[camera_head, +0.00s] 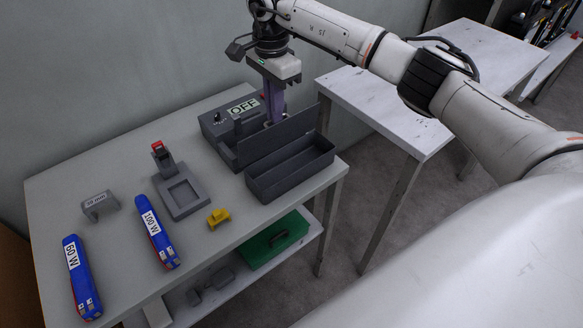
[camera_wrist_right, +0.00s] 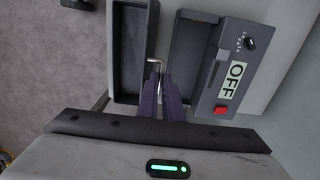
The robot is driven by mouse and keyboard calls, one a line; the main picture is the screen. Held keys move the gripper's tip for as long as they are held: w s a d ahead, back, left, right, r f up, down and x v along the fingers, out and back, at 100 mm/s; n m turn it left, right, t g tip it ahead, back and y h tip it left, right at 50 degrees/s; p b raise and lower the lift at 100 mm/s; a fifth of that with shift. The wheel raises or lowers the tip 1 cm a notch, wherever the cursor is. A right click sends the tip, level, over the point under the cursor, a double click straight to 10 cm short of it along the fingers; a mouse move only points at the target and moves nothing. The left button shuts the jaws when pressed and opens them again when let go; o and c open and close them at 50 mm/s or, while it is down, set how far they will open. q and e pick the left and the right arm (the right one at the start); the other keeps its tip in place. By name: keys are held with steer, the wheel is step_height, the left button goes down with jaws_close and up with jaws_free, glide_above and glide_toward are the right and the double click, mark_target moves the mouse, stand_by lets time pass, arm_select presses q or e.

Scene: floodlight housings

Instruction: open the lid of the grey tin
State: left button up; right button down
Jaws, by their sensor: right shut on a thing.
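The grey tin (camera_head: 290,172) stands at the right end of the table, its empty inside visible. Its lid (camera_head: 277,137) stands raised along the tin's back edge, between the tin and the control box. In the right wrist view, the tin (camera_wrist_right: 128,90) is on the left and the lid (camera_wrist_right: 192,45) is to its right. My right gripper (camera_head: 275,120) is over the back of the lid. In the wrist view it (camera_wrist_right: 160,78) is shut on the lid's small bent metal handle (camera_wrist_right: 155,65). The fingertips are partly hidden by the lid in the head view. My left gripper is not in view.
A grey box with an OFF label (camera_head: 225,125) stands close behind the lid. A grey fixture (camera_head: 182,195), yellow piece (camera_head: 219,218), grey bracket (camera_head: 100,206) and blue 100 W (camera_head: 157,232) and 60 W (camera_head: 82,278) packs lie left. A green case (camera_head: 275,243) is below.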

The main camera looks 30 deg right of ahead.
steer(key=shift+w, duration=0.25)
stand_by(0.3)
steer(key=shift+w+a+f, duration=0.1)
steer(key=shift+w+f, duration=0.1)
steer(key=shift+w, duration=0.2)
steer(key=shift+w+f, duration=0.1)
steer(key=shift+w, duration=0.1)
steer(key=shift+w+f+b, duration=0.2)
steer(key=shift+w+b, duration=0.1)
steer(key=shift+b, duration=0.1)
steer(key=shift+w, duration=0.1)
steer(key=c, duration=2.2)
jaws_free()
steer(key=shift+r, duration=0.15)
